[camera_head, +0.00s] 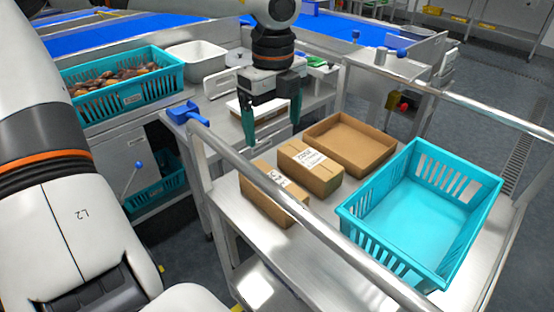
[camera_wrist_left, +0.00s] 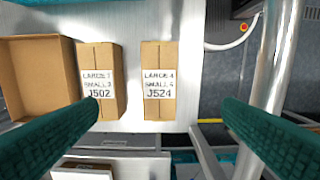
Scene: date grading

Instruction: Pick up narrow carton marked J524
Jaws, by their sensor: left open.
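The narrow carton marked J524 (camera_head: 259,201) stands on the cart shelf at the left end of the row, partly behind the cart's rail in the head view. In the left wrist view the J524 carton (camera_wrist_left: 158,55) is a slim brown box with a white label, seen from above between my fingers. My left gripper (camera_head: 271,131) is open and empty, with green fingers pointing down. It hangs above and behind the cartons, apart from them. My right gripper is not in view.
The carton marked J502 (camera_head: 318,172) stands beside J524 with a narrow gap. An open empty carton (camera_head: 352,143) and an empty teal crate (camera_head: 402,213) share the cart. A metal rail (camera_head: 262,180) crosses near J524. A crate of dates (camera_head: 122,98) stands left.

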